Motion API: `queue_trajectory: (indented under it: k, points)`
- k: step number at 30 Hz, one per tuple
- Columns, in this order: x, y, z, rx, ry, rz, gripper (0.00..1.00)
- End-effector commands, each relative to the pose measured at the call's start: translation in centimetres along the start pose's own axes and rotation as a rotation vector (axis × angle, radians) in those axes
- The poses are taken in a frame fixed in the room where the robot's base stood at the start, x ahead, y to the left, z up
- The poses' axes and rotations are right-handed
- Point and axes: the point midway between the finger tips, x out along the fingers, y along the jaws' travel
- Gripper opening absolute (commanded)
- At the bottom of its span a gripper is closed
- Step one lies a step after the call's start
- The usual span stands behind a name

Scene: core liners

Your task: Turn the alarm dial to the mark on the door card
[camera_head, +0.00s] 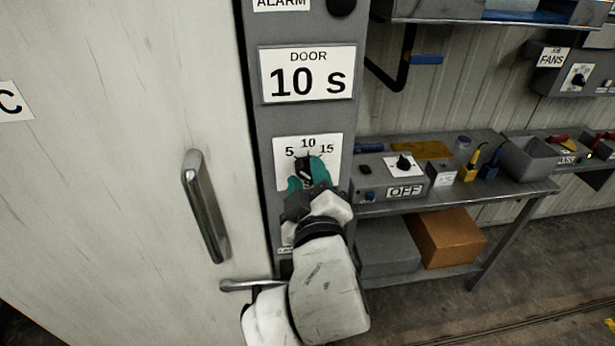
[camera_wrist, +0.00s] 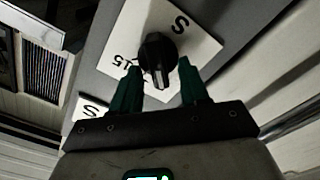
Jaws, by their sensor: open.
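The alarm dial (camera_head: 303,168) is a black knob on a white card marked 5, 10 and 15, mounted on a grey panel. The door card (camera_head: 307,75) above it reads "DOOR 10 s". My gripper (camera_head: 306,176) has teal fingers, open, at the dial and partly covering it. In the wrist view the knob (camera_wrist: 157,50) sits just ahead of and between my fingertips (camera_wrist: 159,68), with no clear contact. The 10 is hidden in the wrist view.
A white door with a metal handle (camera_head: 205,205) stands left of the panel. A lever (camera_head: 246,285) sticks out below. Right of the panel, a bench (camera_head: 470,200) holds a grey box with an OFF label (camera_head: 404,191) and its own knob. A FANS box (camera_head: 575,75) hangs further right.

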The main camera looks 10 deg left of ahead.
Motion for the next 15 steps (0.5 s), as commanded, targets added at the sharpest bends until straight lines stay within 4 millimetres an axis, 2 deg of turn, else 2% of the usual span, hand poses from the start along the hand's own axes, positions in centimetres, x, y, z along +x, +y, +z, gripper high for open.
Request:
queue_trajectory:
  k: [2,15]
  points:
    - [-0.01,-0.01,0.02,0.0,0.0,0.0,0.45]
    - [-0.03,-0.04,0.02,0.0,-0.001,-0.001,0.03]
